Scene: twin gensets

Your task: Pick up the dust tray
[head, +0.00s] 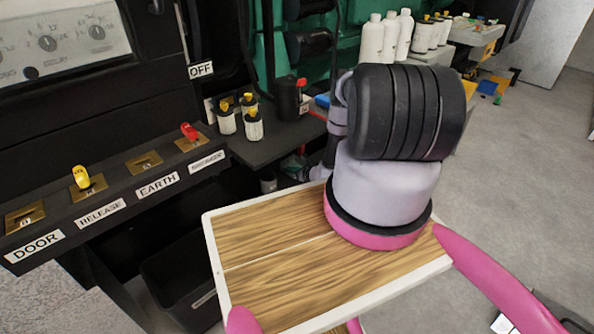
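I cannot pick out the dust tray for certain. A black open-topped box (180,283) with a small pale label stands low under the panel ledge, left of my own wood-topped body; the label is too small to read, and I cannot tell if this is the dust tray. My arm rises from my wooden deck and its thick black and grey links fill the middle of the view. My gripper is not in view.
A sloped black panel (110,205) with key switches labelled DOOR, RELEASE and EARTH is at left. A dark shelf (275,145) holds small yellow-capped bottles (250,112). White bottles (372,38) stand at the back. Grey floor (520,170) is open at right.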

